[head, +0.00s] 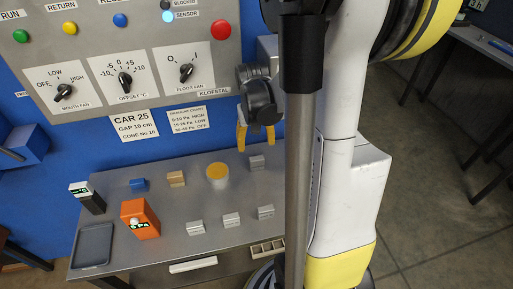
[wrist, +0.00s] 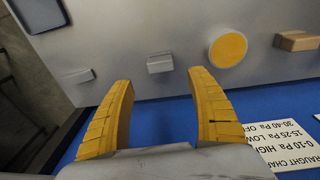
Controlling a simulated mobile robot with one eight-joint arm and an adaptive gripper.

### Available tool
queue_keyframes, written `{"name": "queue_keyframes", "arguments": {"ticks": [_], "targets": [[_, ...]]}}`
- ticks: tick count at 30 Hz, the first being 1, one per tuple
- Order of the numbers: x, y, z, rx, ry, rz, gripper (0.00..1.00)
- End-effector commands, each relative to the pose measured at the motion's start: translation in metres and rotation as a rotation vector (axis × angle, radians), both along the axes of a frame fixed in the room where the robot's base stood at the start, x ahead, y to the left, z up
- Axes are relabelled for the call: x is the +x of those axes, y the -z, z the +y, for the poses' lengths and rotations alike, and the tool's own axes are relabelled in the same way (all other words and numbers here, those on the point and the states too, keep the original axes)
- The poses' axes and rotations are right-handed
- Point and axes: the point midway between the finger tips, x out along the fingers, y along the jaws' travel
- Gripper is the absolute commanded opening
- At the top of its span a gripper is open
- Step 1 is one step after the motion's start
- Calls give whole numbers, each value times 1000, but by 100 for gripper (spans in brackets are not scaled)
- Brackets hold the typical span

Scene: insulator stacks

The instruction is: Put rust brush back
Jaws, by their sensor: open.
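I cannot pick out a rust brush for certain in either view. A small tan block (head: 176,179), which might be a brush, lies at the back of the grey metal desk (head: 165,228); it also shows at the right of the wrist view (wrist: 297,40). My gripper (head: 255,146) has two yellow fingers, spread apart with nothing between them. It hangs in front of the blue wall, over the back of the desk, right of the tan block. In the wrist view my gripper (wrist: 161,82) points toward a small grey block (wrist: 160,63), apart from it as far as I can tell.
A yellow-topped round pot (head: 217,172) stands beside the tan block. A blue block (head: 138,185), orange meter (head: 140,220), black meter (head: 88,198), grey tray (head: 92,246) and several grey label blocks (head: 232,220) share the desk. The knobbed control panel (head: 125,65) is behind.

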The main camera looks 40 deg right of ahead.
Motion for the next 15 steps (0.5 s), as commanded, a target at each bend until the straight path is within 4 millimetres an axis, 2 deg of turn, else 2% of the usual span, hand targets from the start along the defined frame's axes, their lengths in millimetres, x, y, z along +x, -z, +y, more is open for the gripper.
{"name": "queue_keyframes", "arguments": {"ticks": [1, 3, 10, 13, 15], "targets": [[-1, -10, 1, 0, 0, 0, 67], [-1, -16, 2, 0, 0, 0, 67], [-1, -25, 6, -2, -9, -6, 67], [2, -37, 22, -14, -43, -32, 67], [4, -54, 46, -29, -92, -72, 67]]}}
